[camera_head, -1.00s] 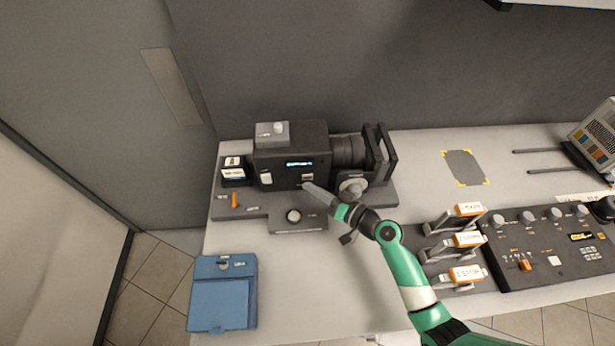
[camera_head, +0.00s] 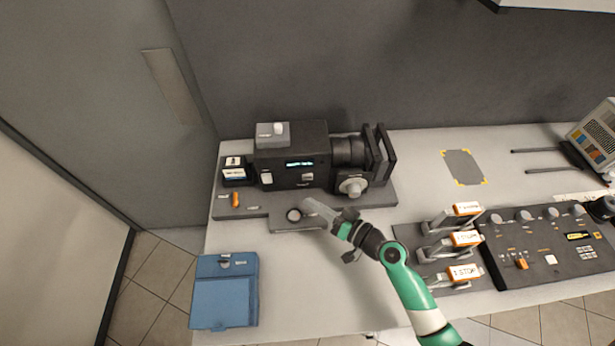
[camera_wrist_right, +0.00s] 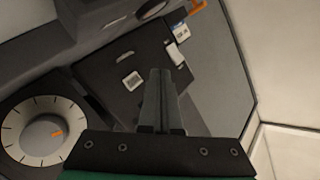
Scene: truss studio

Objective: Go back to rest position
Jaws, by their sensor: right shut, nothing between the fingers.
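My right gripper (camera_head: 309,206) is at the end of the green and black arm that comes in from the lower right. In the right wrist view the shut fingers (camera_wrist_right: 161,75) point toward the machine's dark face (camera_wrist_right: 120,75), with a large grey dial (camera_wrist_right: 42,134) at the left. I cannot tell from the frames whether the fingertips touch anything. My left gripper is not in view.
A blue case (camera_head: 225,292) lies at the table's left front. Several orange-labelled switches (camera_head: 465,239) and a control panel (camera_head: 545,250) stand to the right. A grey patch with yellow corners (camera_head: 463,167) lies behind. The table (camera_head: 330,285) is bare between case and arm.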

